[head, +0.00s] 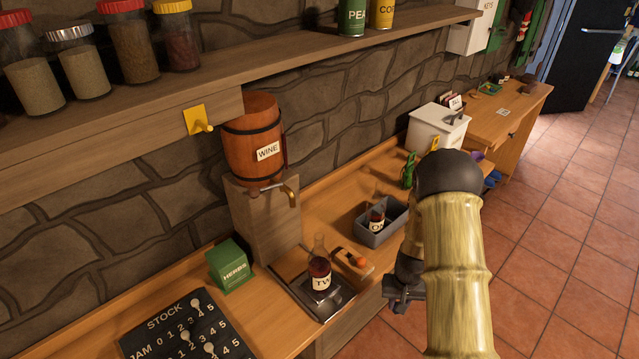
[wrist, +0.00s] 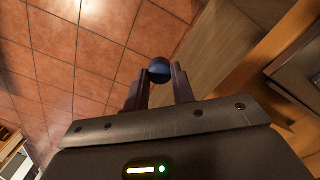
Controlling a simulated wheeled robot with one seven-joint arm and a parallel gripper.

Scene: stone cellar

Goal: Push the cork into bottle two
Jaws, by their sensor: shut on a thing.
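Bottle two (head: 320,273) stands upright on a dark tray (head: 334,307) at the counter's front edge. It has a clear neck, dark contents and a label reading "TW". My gripper (wrist: 159,76) is shut on a round dark blue thing (wrist: 159,69), seen between the fingertips in the wrist view. I cannot tell whether it is the cork's head. In the head view my gripper (head: 397,302) is right of bottle two, apart from it, beyond the counter's front edge. What it holds is not clear there.
A wooden block (head: 342,253) with an orange ball (head: 361,262) sits right of bottle two. A grey bin (head: 372,240) holds another labelled bottle (head: 377,218). The wine barrel (head: 254,140) on its stand and a green herbs box (head: 231,266) are behind and left. Tiled floor (head: 535,250) is open at right.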

